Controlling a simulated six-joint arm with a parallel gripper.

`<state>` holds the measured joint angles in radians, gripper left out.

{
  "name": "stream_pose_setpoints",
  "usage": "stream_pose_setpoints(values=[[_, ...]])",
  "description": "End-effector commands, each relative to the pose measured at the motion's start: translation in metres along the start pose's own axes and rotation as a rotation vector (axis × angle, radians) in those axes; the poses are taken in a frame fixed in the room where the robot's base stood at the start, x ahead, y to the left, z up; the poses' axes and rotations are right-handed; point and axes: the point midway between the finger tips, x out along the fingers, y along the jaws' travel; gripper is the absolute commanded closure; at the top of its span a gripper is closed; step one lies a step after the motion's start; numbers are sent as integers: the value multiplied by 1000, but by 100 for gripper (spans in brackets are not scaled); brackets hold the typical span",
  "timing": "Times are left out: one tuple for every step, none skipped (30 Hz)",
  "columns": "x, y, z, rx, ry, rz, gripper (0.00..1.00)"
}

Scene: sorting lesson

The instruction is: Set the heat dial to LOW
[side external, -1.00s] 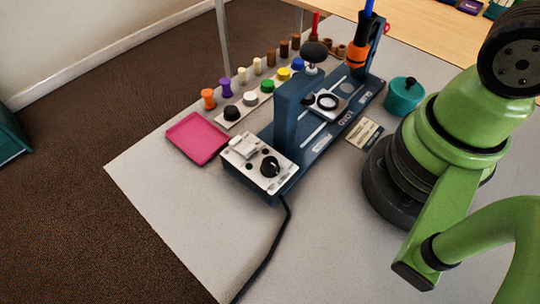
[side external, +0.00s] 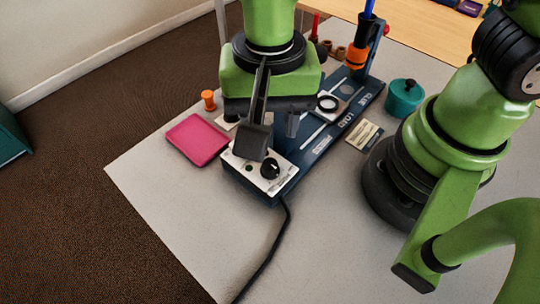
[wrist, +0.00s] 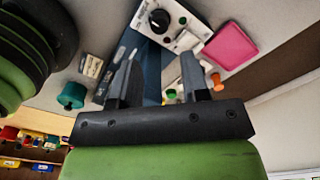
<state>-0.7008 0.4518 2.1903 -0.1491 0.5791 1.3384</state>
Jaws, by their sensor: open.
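The heat dial (side external: 270,168) is a round black knob with a pale mark, on the white panel (side external: 246,178) at the near end of the dark blue machine. In the wrist view the dial (wrist: 159,20) is in plain sight beyond my fingertips. The panel's lettering is too small to read, so I cannot tell the dial's setting. My gripper (side external: 272,136) points down above this end of the machine, its fingers apart and empty. In the wrist view my gripper (wrist: 160,58) has a wide gap between its fingers. The fingers look apart from the dial.
A pink tray (side external: 198,139) lies left of the panel, with an orange peg (side external: 209,100) behind it. A teal lidded pot (side external: 404,97) and a label card (side external: 364,135) are on the right. A black cable (side external: 268,250) runs forward. The table's front left is clear.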

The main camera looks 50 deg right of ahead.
Motion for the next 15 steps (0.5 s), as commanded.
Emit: stream_pose_setpoints(values=[[7, 1, 0, 1, -1, 5, 58], [11, 1, 0, 1, -1, 7, 58], [18, 2, 0, 1, -1, 8, 58], [24, 2, 0, 1, -1, 8, 58], [29, 2, 0, 1, -2, 9, 58], [37, 2, 0, 1, -2, 9, 58], [42, 2, 0, 2, -2, 9, 58], [48, 2, 0, 2, -2, 8, 58], [54, 2, 0, 2, -2, 8, 58], [59, 2, 0, 1, -2, 7, 58], [64, 2, 0, 1, -2, 6, 58], [69, 2, 0, 2, -2, 6, 58], [73, 2, 0, 2, -2, 5, 58], [76, 1, 0, 3, -3, 5, 58], [80, 1, 0, 2, -3, 4, 58]])
